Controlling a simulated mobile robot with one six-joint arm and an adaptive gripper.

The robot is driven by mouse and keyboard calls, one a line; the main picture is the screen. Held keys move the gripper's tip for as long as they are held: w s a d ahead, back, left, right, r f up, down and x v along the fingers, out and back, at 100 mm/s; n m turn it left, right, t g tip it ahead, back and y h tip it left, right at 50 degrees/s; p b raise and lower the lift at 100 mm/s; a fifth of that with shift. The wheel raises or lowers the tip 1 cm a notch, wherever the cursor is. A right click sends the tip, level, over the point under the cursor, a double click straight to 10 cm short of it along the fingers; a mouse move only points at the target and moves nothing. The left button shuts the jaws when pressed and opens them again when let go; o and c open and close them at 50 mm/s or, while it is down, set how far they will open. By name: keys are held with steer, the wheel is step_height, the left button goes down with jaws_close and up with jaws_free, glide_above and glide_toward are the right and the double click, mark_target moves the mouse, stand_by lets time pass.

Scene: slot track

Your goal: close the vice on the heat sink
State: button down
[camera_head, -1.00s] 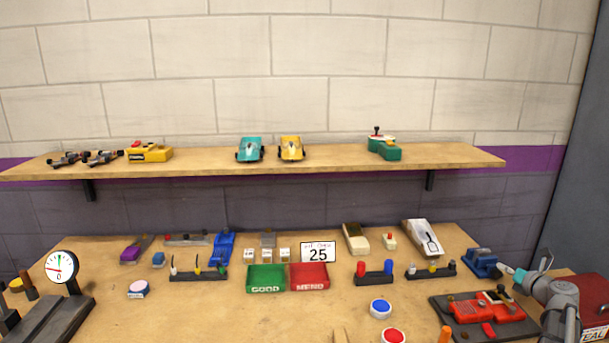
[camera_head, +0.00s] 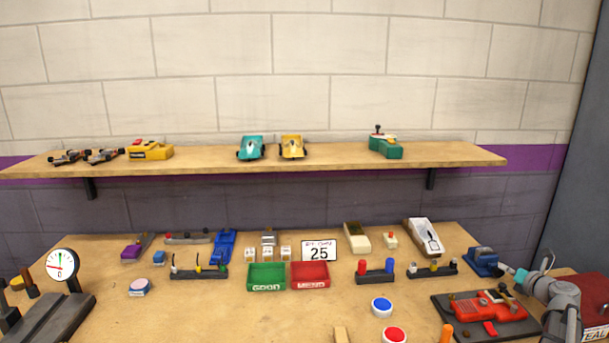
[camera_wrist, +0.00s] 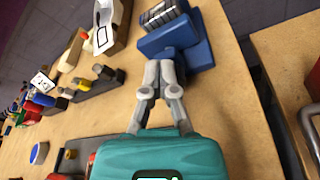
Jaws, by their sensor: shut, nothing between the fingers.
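The blue vice (camera_head: 486,263) stands at the right end of the bench, left of my gripper (camera_head: 509,269). In the wrist view the vice (camera_wrist: 198,55) is at the top centre, close beyond my fingertips. The heat sink (camera_wrist: 166,13) is a grey, finned block at the far end of the vice, by its jaws. I cannot tell whether the jaws touch it. In the wrist view my gripper (camera_wrist: 160,67) is shut and empty. Its tips are at the near end of the vice and hide part of it; contact is unclear.
A red box (camera_head: 594,290) stands at the right. A dark rack (camera_head: 432,270) and a white car body (camera_head: 423,237) are left of the vice. The bench's right edge is close by.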

steer(key=shift+d+f+b, duration=0.55)
steer(key=shift+d, duration=0.3)
stand_by(0.9)
steer(key=shift+w+d+r+p, duration=0.1)
steer(key=shift+d+r+p, duration=0.15)
steer(key=shift+d+p, duration=0.1)
stand_by(0.5)
steer(key=shift+s+d, duration=0.15)
steer(key=shift+s, duration=1.35)
steer(key=shift+s+d, duration=0.1)
steer(key=shift+s, duration=1.4)
